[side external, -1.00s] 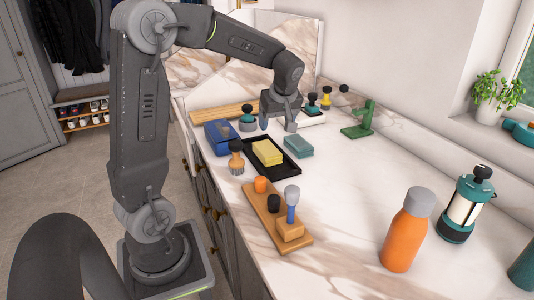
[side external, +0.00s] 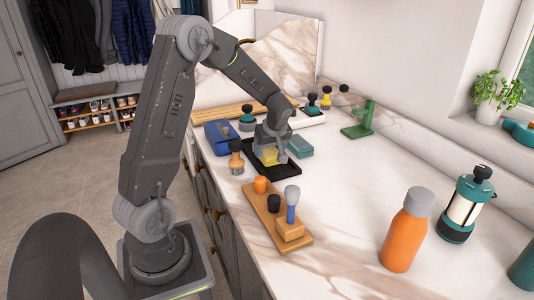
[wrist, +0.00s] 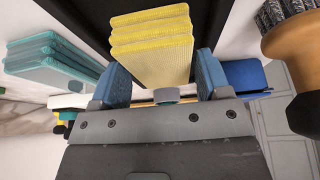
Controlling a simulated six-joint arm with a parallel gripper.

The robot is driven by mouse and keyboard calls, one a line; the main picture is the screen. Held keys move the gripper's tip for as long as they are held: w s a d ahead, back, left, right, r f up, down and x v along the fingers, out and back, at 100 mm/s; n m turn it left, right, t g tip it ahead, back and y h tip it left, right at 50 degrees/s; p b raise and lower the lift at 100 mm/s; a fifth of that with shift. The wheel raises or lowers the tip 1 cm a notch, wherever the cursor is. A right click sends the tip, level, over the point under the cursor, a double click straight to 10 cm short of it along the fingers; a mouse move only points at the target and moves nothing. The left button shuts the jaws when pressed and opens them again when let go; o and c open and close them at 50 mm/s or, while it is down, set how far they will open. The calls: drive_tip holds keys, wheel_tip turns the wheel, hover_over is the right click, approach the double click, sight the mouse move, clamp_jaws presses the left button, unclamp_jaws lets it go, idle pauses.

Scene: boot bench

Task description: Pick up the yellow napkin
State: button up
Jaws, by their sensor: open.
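The yellow napkin (wrist: 150,45) is a folded stack with several layers. It lies on the black tray (side external: 290,170), and in the side view the napkin (side external: 270,157) is partly hidden behind my gripper (side external: 268,155). In the wrist view, the blue fingers of my gripper (wrist: 160,85) are open. The near end of the napkin shows between them, with one finger on each side. I cannot tell whether the fingers touch it.
A teal folded stack (side external: 300,146) lies right of the tray. A brush with a wooden handle (side external: 236,158) and a blue box (side external: 220,135) stand left of it. A wooden board (side external: 262,212) with brushes is in front. The orange bottle (side external: 404,235) stands far right, with clear counter between.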

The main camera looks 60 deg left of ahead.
drive_tip(key=shift+x, duration=0.8)
drive_tip(key=shift+c, duration=0.3)
drive_tip(key=shift+r, duration=0.1)
drive_tip(key=c, duration=0.6)
